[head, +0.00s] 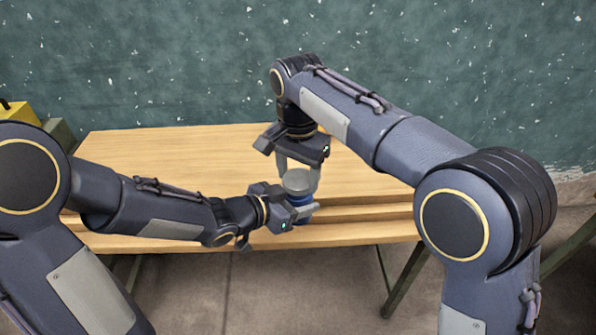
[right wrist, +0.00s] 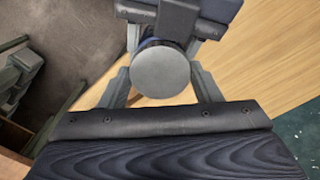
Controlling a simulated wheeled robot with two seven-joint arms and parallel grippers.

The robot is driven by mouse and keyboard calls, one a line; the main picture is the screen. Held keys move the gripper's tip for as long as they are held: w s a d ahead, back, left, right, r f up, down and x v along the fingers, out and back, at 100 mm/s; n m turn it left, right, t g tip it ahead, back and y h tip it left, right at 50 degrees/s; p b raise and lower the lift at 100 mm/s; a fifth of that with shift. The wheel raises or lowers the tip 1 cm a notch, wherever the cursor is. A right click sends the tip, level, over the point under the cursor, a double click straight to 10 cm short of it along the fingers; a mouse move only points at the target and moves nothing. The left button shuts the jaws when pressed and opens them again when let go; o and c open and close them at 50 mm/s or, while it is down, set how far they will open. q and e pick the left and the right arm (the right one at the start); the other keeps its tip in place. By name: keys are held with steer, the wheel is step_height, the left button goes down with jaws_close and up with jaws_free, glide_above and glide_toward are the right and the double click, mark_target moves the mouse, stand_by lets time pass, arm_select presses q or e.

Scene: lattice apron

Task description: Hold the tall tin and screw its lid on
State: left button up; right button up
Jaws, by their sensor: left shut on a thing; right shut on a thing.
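The tall tin (head: 302,213) is blue and stands upright near the front edge of the table. Its grey round lid (head: 296,182) sits at its top; whether it is fully seated I cannot tell. My left gripper (head: 300,210) is shut on the tin from the left, and its fingers hide part of the tin's side. My right gripper (head: 298,178) points down from above and is shut on the lid, one finger on each side. In the right wrist view the lid (right wrist: 160,72) shows as a plain grey disc between the fingers, covering most of the tin.
The wooden table (head: 150,160) has a clear top at the back and left, with stepped ledges along its front. A yellow object (head: 18,114) stands beyond its left end. A green speckled wall (head: 200,60) rises behind the table.

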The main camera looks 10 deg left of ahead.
steer(key=shift+f, duration=0.5)
steer(key=m, duration=0.6)
steer(key=shift+a, duration=0.1)
steer(key=m, duration=0.7)
steer(key=o, duration=0.9)
steer(key=shift+f, duration=0.1)
steer(key=shift+o, duration=0.2)
